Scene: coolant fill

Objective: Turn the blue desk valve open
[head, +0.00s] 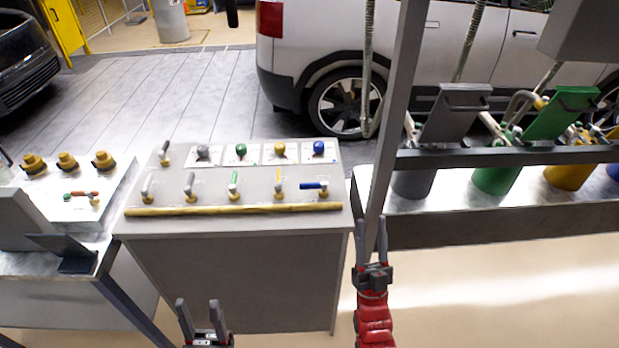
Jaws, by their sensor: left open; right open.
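The blue desk valve (315,187) has a blue lever and a brass body. It sits at the right end of the front row on the grey desk (240,228). Its lever points to the left, along the desk's front edge, while the other levers in that row stand up. A blue ball (318,147) on a white plate is behind it. My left gripper (198,308) is open and empty, low in front of the desk. My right gripper (372,243) is open and empty, just right of the desk's front right corner, apart from the valve.
A yellow rail (235,209) runs along the desk's front edge. Green (235,185) and yellow (279,183) levers stand left of the blue one. A grey post (393,120) rises right of the desk, beside a rack with coloured containers (497,178).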

